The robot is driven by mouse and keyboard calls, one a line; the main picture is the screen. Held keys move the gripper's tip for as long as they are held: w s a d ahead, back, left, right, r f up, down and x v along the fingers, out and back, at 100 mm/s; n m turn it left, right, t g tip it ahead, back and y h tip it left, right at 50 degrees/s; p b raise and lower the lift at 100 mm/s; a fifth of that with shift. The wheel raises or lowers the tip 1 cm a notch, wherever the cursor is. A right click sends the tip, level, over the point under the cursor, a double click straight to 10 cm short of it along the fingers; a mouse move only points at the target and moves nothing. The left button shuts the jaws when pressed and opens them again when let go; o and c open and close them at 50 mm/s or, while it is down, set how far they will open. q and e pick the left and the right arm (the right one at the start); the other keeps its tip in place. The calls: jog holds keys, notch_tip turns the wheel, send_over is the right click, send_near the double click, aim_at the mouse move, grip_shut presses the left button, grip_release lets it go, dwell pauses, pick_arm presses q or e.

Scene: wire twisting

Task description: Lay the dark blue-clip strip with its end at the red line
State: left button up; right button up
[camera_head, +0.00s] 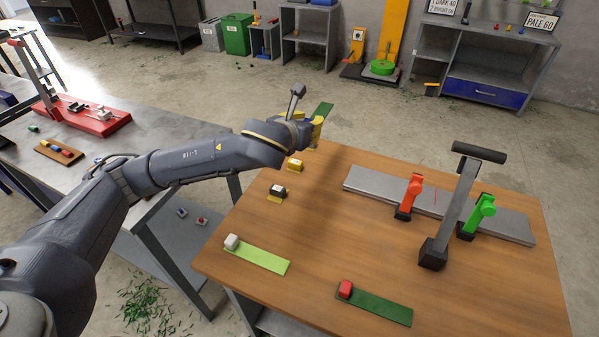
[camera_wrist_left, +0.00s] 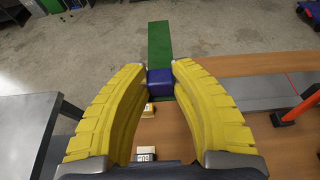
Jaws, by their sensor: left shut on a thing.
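The dark green strip with the blue clip shows in the left wrist view, with its strip (camera_wrist_left: 160,45) reaching away from me and its blue clip (camera_wrist_left: 160,83) between the yellow fingers. My left gripper (camera_wrist_left: 161,68) is shut on this clip. The thin red line (camera_head: 435,196) crosses the grey metal plate (camera_head: 378,183), to the right of the gripper. My right gripper is not in view.
An orange clamp (camera_head: 411,195), a green clamp (camera_head: 477,212) and a tall grey lever (camera_head: 458,207) stand at the plate. A light green strip (camera_head: 261,260) with a white clip and a dark green strip (camera_head: 385,307) with a red clip lie nearer. The table's middle is clear.

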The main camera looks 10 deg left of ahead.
aim_at(306, 184)
pick_arm(q)
notch_tip(306, 184, down, 19)
dwell(0.7)
jog(key=shift+f, duration=0.1)
jog(key=o, duration=0.9)
jog(key=v, duration=1.1)
jog(key=shift+o, duration=0.7)
jog(key=shift+s+a+r, duration=0.1)
jog(key=shift+s+r, duration=0.2)
jog(key=shift+s, duration=0.2)
